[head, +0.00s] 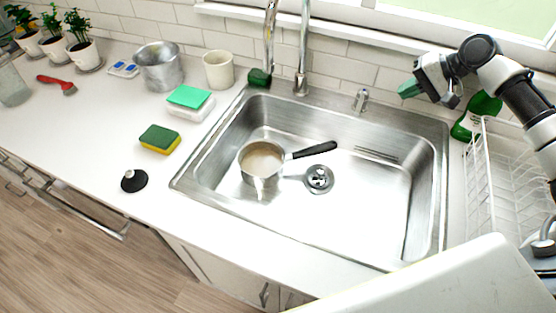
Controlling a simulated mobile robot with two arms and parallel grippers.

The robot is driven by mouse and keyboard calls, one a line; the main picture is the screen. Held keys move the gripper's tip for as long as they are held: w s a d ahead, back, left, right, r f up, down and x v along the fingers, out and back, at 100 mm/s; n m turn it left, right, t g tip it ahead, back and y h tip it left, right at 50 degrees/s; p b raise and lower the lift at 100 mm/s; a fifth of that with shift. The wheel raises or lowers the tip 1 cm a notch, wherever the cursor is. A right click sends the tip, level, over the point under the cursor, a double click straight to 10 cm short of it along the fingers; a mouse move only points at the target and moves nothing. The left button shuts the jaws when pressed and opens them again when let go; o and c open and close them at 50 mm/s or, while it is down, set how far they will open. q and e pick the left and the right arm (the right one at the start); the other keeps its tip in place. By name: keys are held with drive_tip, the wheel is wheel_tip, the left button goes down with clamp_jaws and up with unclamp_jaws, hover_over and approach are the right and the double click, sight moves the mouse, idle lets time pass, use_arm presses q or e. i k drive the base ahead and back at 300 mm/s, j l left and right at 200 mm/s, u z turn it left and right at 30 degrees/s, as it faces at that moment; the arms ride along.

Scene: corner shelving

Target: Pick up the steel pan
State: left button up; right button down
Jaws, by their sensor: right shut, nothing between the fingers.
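A small steel pan (261,164) with a black handle sits in the steel sink basin, left of the drain. Its handle points right and slightly up in the picture. The inside of the pan looks beige. My right gripper (408,90) is above the back right of the sink, well away from the pan. It is shut and holds nothing, with its green-tipped fingers pointing left. My left gripper is not in view.
The sink (377,200) has a faucet (301,60) behind it. A white dish rack (480,190) and a green bottle (477,115) stand at the right. Sponges (160,139), a cup (218,70) and a metal pot (160,67) are on the left counter.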

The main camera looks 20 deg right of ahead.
sight(261, 162)
drive_tip(key=k+l, duration=0.2)
drive_tip(key=l, duration=0.2)
drive_tip(key=k+l, duration=0.45)
drive_tip(key=l, duration=0.3)
drive_tip(key=k+l, duration=0.2)
drive_tip(key=l, duration=0.15)
drive_tip(key=k+l, duration=0.25)
drive_tip(key=l, duration=0.15)
drive_tip(key=k+l, duration=0.2)
drive_tip(key=l, duration=0.2)
